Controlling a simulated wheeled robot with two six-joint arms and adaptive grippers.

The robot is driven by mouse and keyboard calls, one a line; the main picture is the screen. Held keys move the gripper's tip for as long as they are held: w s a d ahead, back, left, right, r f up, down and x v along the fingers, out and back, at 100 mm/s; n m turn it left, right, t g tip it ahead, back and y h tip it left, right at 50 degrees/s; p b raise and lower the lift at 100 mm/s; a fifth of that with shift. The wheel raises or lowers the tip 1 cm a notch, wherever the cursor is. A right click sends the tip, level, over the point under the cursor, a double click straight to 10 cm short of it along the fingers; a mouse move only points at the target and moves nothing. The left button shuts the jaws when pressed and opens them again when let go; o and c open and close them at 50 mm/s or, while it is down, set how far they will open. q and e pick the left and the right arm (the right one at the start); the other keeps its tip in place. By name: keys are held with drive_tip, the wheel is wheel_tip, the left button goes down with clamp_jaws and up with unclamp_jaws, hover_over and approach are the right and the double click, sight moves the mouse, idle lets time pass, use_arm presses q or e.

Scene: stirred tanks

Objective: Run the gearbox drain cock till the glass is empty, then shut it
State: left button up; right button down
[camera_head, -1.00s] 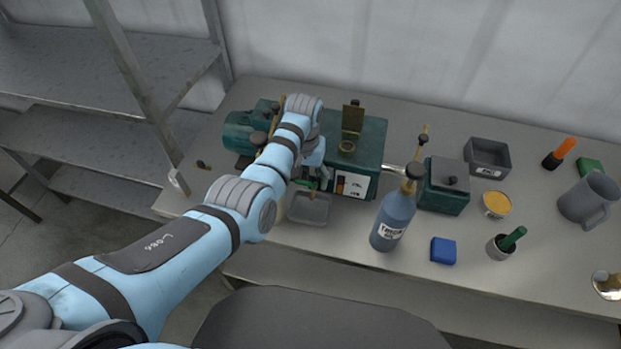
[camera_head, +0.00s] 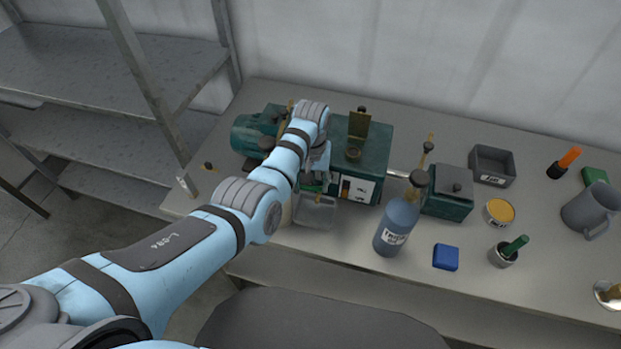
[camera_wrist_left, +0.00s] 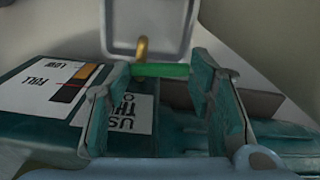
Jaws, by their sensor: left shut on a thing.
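The green gearbox (camera_head: 372,155) stands on the bench, with a white FULL/LOW label on its front. Beside the label in the left wrist view is the sight glass (camera_wrist_left: 75,82), orange toward LOW and dark toward FULL; its exact level is hard to read. My left gripper (camera_head: 314,187) is at the gearbox's lower front. In the left wrist view, its fingers (camera_wrist_left: 160,80) are shut on the ends of the drain cock's green handle (camera_wrist_left: 162,70). The brass spout (camera_wrist_left: 141,48) points over the grey drain tray (camera_head: 315,214). I see no clear oil stream. My right gripper is out of view.
A blue labelled bottle (camera_head: 397,228) stands close right of the gearbox. Further right are a small green box (camera_head: 447,204), a grey bin (camera_head: 492,167), a yellow-topped tin (camera_head: 499,212), a blue block (camera_head: 446,257) and a grey jug (camera_head: 588,210). A metal shelf (camera_head: 110,85) stands left.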

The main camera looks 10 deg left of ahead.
use_arm(q)
drive_tip(key=shift+s+n, duration=0.15)
drive_tip(key=shift+n, duration=1.05)
drive_tip(key=n, duration=0.4)
drive_tip(key=shift+s+d+n, duration=0.25)
drive_tip(key=shift+s+n, duration=0.05)
drive_tip(key=shift+s, duration=0.1)
drive_tip(key=n, duration=0.3)
drive_tip(key=shift+s+d, duration=0.2)
drive_tip(key=shift+s+d+r+n, duration=0.1)
drive_tip(key=shift+d+n, duration=0.05)
drive_tip(key=shift+n, duration=0.45)
drive_tip(key=shift+s+d+r+n, duration=0.1)
drive_tip(key=shift+n, duration=0.5)
drive_tip(key=shift+w, duration=0.1)
